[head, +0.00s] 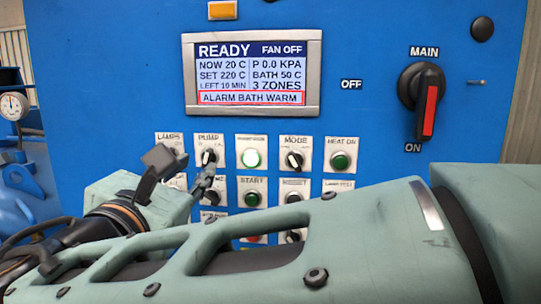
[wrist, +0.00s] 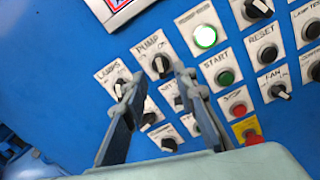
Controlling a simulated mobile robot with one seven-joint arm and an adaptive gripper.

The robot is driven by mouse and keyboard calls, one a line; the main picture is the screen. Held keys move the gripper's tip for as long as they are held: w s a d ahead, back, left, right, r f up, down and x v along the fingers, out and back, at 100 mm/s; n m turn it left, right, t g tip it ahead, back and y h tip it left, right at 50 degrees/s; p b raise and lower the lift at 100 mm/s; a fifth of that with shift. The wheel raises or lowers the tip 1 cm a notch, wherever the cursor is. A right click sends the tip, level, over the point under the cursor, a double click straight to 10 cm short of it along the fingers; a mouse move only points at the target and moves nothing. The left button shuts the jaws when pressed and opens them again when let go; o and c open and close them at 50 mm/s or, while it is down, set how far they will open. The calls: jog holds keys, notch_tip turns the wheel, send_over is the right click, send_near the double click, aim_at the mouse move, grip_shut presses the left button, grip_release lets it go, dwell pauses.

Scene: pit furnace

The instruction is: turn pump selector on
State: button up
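The pump selector (head: 208,157) is a black knob with a white pointer on a white plate marked PUMP, below the display. Its pointer looks near upright with a slight tilt; the position marks are too small to read. It also shows in the wrist view (wrist: 160,67), just beyond and between my fingertips. My gripper (wrist: 158,78) is open, its two dark fingers apart with nothing between them. In the head view a finger of my gripper (head: 203,182) reaches just below the knob. I cannot tell whether it touches.
The display (head: 251,75) reads READY, FAN OFF and ALARM BATH WARM. The lamps knob (wrist: 121,89) is close left of my fingers. A lit green lamp (wrist: 205,36), start button (wrist: 226,77) and red stop button (wrist: 239,109) are right. The main switch (head: 425,100) handle points down toward ON.

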aim_at(206, 159)
jog(key=w, duration=0.5)
jog(key=shift+w+d+p, duration=0.25)
jog(key=shift+w+p, duration=0.05)
grip_shut()
